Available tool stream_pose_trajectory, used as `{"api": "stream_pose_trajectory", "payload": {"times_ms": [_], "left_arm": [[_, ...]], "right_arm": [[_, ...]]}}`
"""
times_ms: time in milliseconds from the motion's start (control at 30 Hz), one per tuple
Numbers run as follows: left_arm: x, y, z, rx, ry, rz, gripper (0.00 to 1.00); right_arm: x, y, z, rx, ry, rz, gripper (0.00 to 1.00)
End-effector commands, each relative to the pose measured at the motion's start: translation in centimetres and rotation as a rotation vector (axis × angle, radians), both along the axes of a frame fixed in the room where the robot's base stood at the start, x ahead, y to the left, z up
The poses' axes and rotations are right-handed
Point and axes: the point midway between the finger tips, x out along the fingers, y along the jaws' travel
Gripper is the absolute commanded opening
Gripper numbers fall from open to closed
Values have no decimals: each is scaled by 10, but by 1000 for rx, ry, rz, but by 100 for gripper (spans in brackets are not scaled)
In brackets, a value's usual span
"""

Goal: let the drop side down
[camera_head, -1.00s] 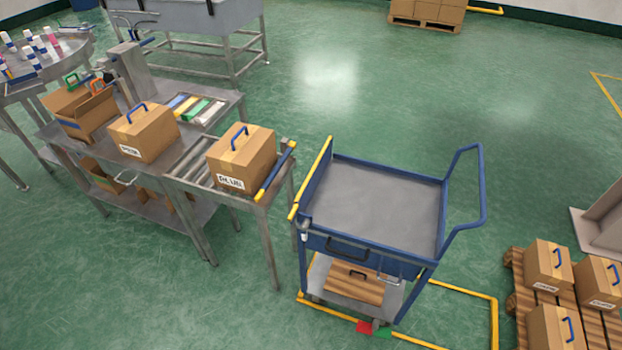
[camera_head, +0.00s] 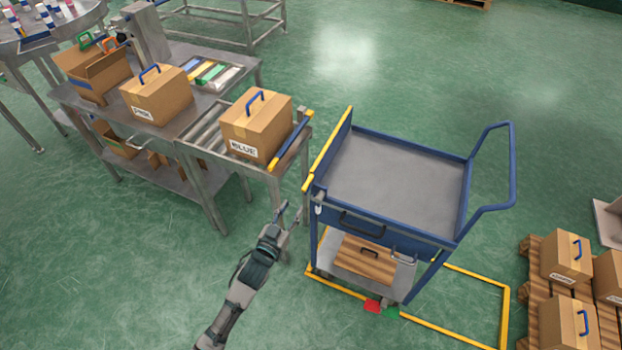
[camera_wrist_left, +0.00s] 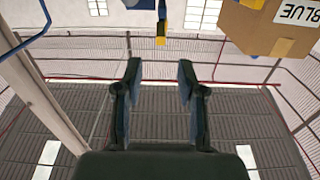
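The blue cart (camera_head: 395,185) stands right of the roller table. Its left side panel (camera_head: 330,155), blue with a yellow top edge, is upright, and I take it as the drop side. A small pale fitting (camera_head: 319,208) sits at that panel's near corner. My left gripper (camera_head: 290,210) is in the gap between table and cart, left of this corner and apart from it. In the left wrist view its two fingers (camera_wrist_left: 160,80) are spread with nothing between them. A blue and yellow part (camera_wrist_left: 161,32) shows beyond them; I cannot tell which one. My right gripper is out of view.
A carton marked BLUE (camera_head: 256,125) sits on the rollers behind a blue, yellow-ended bar (camera_head: 291,141). It also shows in the left wrist view (camera_wrist_left: 262,25). A pallet with cartons (camera_head: 548,290) is at lower right.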

Motion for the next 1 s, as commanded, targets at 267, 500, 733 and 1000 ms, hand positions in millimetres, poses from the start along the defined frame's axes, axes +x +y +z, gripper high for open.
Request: {"api": "stream_pose_trajectory", "payload": {"times_ms": [267, 500, 733, 1000], "left_arm": [[65, -25, -2, 0, 1, 1, 40], [109, -42, -2, 2, 2, 1, 40], [129, -49, -1, 1, 2, 1, 40], [131, -49, -1, 1, 2, 1, 40]], "right_arm": [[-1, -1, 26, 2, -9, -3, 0], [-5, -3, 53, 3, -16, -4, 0], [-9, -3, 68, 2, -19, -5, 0], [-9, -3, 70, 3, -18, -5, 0]]}}
